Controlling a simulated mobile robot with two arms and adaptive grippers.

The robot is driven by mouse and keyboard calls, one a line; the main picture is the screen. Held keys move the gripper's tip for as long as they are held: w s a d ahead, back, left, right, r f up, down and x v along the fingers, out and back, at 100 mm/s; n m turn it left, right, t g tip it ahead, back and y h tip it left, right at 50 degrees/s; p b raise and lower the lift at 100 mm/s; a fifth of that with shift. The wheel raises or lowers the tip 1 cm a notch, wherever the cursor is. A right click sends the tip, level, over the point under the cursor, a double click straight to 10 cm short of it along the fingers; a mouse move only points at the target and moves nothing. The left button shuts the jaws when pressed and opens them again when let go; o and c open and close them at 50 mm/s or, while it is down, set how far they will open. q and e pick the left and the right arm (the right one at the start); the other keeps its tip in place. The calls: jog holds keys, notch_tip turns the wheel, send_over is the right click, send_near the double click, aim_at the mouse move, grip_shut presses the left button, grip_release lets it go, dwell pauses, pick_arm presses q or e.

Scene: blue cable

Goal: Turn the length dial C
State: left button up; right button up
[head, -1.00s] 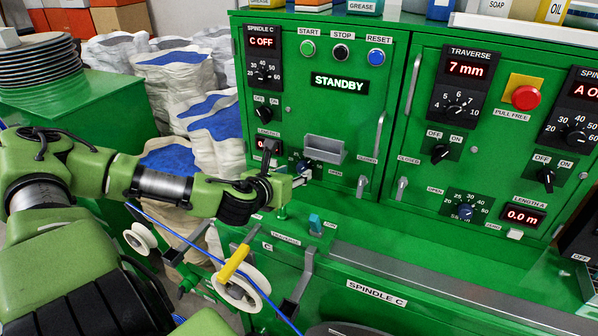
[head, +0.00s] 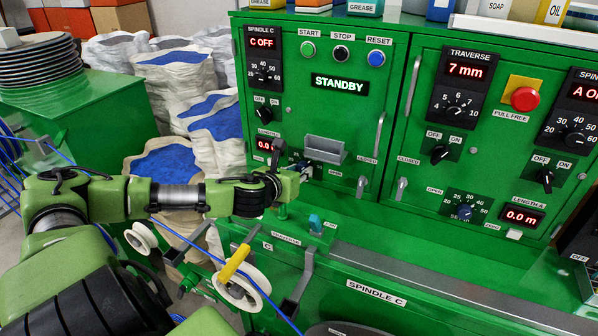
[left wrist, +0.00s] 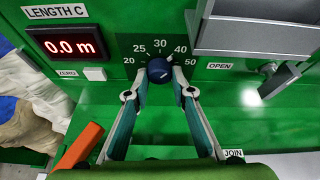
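The length dial C (left wrist: 160,70) is a dark blue knob with a white mark, below a printed scale from 20 to 50 in the left wrist view. My left gripper (left wrist: 161,82) is at the dial, with one finger on either side of it. The fingers are parted by about the knob's width; I cannot tell whether they touch it. In the head view the left gripper (head: 302,174) largely hides this dial. The LENGTH C display (left wrist: 67,44) reads 0.0 m. My right gripper is not in view.
A grey handle block (left wrist: 255,25) sits right of the dial, with a small latch (left wrist: 280,75) below it. The ZERO button (left wrist: 95,73) is at the left. A yellow-handled part (head: 235,262) and white spools stand below the arm. The display above reads STANDBY.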

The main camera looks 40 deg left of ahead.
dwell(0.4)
pick_arm(q)
jog(key=shift+a+n+h+p, duration=0.1)
jog(key=shift+n+h+p, duration=0.3)
jog(key=shift+n+h, duration=0.15)
jog(key=shift+s+n+t+h+p, duration=0.1)
jog(key=shift+n+t+h+p, duration=0.4)
jog(key=shift+n+p, duration=0.7)
jog(key=shift+a+n+t+h+p, duration=0.1)
jog(key=shift+n+t+h+p, duration=0.35)
jog(key=shift+n, duration=0.6)
jog(key=shift+a+f+n+t+h+b, duration=0.1)
jog(key=shift+n+t+h+b, duration=0.5)
jog(key=shift+n, duration=0.9)
jog(key=shift+f+n+t+h+b, duration=0.1)
jog(key=shift+n+t+h+b, duration=0.5)
jog(key=shift+n, duration=0.9)
